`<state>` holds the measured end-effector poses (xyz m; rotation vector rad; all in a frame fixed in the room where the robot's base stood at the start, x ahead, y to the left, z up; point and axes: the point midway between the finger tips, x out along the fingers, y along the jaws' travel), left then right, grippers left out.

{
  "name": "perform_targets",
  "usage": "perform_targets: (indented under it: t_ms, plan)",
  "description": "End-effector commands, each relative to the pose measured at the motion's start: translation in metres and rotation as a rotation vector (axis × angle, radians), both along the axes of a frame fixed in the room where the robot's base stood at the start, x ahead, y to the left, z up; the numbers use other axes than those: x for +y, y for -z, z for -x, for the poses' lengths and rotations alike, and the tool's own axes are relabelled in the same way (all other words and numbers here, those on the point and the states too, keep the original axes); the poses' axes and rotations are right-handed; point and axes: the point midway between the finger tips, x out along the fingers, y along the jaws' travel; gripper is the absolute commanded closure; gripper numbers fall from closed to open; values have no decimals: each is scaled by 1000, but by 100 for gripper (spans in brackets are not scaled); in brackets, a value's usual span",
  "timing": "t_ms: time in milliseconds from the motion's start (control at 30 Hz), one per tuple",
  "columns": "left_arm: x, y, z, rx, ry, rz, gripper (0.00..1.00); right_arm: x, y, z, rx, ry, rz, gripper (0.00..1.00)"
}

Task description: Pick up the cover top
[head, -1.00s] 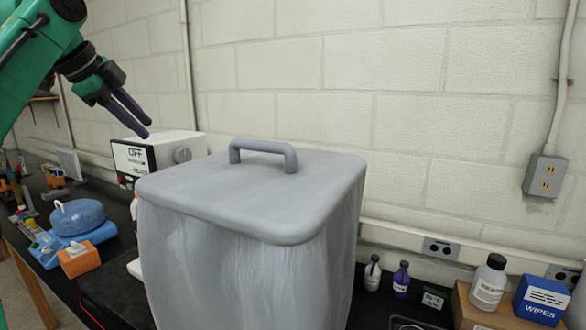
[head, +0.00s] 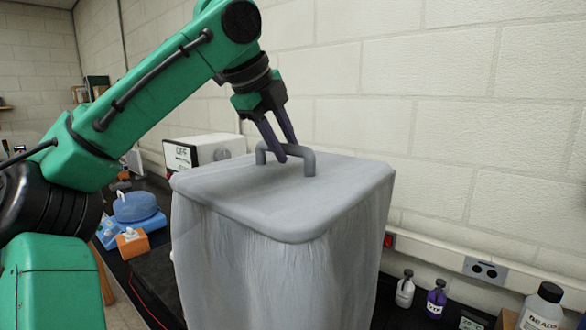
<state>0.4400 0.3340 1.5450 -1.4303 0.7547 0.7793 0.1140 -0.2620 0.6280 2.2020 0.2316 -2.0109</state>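The cover top (head: 250,202) is a grey, rounded square lid with a raised bar handle (head: 309,163). It sits on a draped grey box-like body in the middle of the head view. My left gripper (head: 287,153) is at the handle, with its two dark fingers pointing down and a gap showing between them. The near finger overlaps the handle bar in the picture. I cannot tell whether the fingers touch the bar. My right gripper is not in view.
A white box device (head: 205,148) stands behind the cover at left. A blue round-topped device (head: 136,208) and an orange box (head: 132,243) lie on the black bench. Small bottles (head: 405,289) stand at right, by the wall outlet (head: 485,269).

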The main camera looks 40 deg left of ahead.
Motion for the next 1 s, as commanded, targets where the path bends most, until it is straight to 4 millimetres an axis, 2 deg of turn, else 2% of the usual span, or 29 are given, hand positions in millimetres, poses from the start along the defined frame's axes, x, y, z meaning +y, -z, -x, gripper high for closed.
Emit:
perform_targets:
  t_ms: [100,267,300,367,400,767,867,1000]
  plan:
    - [1,11,-7,0,-1,1,66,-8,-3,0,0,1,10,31]
    - [1,12,-8,-2,-2,1,66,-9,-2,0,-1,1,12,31]
    - [1,12,-8,-2,-2,1,70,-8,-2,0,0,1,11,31]
    - [1,12,-8,-1,-2,1,93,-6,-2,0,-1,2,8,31]
    - [1,12,-8,-1,-2,1,100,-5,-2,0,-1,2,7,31]
    - [1,9,-8,-3,-2,0,100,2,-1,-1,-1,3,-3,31]
    - [1,2,-8,-3,-5,0,100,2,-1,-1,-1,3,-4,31]
    - [0,-23,-8,-5,-5,0,100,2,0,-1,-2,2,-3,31]
